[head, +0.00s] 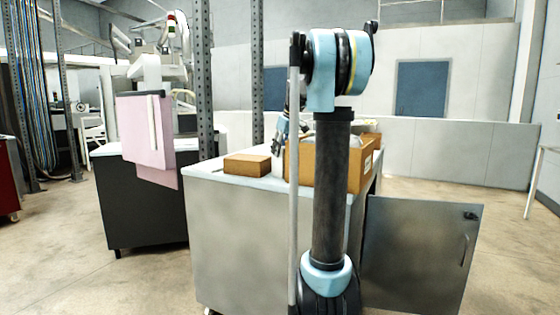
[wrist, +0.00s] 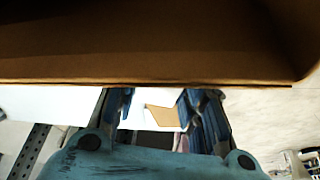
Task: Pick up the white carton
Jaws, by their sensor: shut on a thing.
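My gripper (head: 279,147) is at the counter's top, just left of the open cardboard box, pointing down. A small white carton (head: 279,169) shows at its fingertips, upright and partly hidden. The gripper is shut on it. In the wrist view the two dark fingers of my gripper (wrist: 160,112) stand apart with white between them. There I cannot clearly tell the carton from the pale counter top.
An open cardboard box (head: 304,164) stands close to the right of my gripper; its wall fills the top of the wrist view (wrist: 150,45). A brown block (head: 247,165) lies to the left on the counter (head: 225,180). A metal door (head: 420,255) stands open at the right.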

